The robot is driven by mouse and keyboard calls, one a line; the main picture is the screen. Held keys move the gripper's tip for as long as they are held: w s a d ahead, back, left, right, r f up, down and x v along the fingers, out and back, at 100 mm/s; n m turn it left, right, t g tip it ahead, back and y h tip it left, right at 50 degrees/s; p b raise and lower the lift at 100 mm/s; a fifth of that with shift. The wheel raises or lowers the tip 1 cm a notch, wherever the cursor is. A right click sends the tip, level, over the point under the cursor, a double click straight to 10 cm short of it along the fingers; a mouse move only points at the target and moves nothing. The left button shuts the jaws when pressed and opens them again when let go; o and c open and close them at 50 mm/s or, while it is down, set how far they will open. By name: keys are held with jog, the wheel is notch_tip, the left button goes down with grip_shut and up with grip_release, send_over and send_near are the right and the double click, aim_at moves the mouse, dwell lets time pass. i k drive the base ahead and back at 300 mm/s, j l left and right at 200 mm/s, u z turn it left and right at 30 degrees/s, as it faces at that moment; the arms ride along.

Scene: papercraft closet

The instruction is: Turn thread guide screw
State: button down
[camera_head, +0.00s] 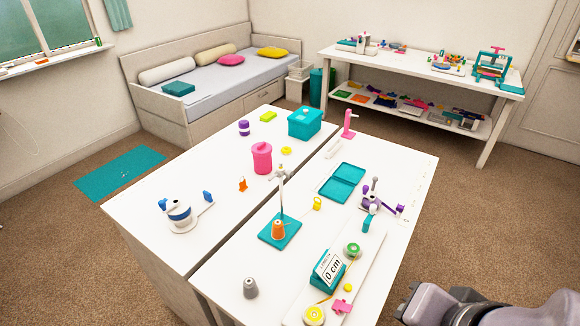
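A thread stand stands on the near white table. It has a teal square base (279,231), a thin upright white pole (281,195) and an orange thread cone (278,230) on the base. A small pale thread guide (280,172) sits at the top of the pole. Its screw is too small to make out. My arm (485,309) reaches in at the lower right, beyond the table's right edge.
Close around the stand are a grey cone (250,288), a yellow tag (317,203), a length counter (328,270) on a white board and a purple winder (375,195). A pink canister (262,158) and a teal box (305,123) stand farther back.

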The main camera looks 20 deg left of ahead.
aim_at(289, 174)
jog(key=i+j, duration=0.1)
jog(key=j, duration=0.35)
jog(key=i+j+u, duration=0.1)
jog(key=j, duration=0.4)
jog(key=i+j, duration=0.1)
jog(key=j, duration=0.35)
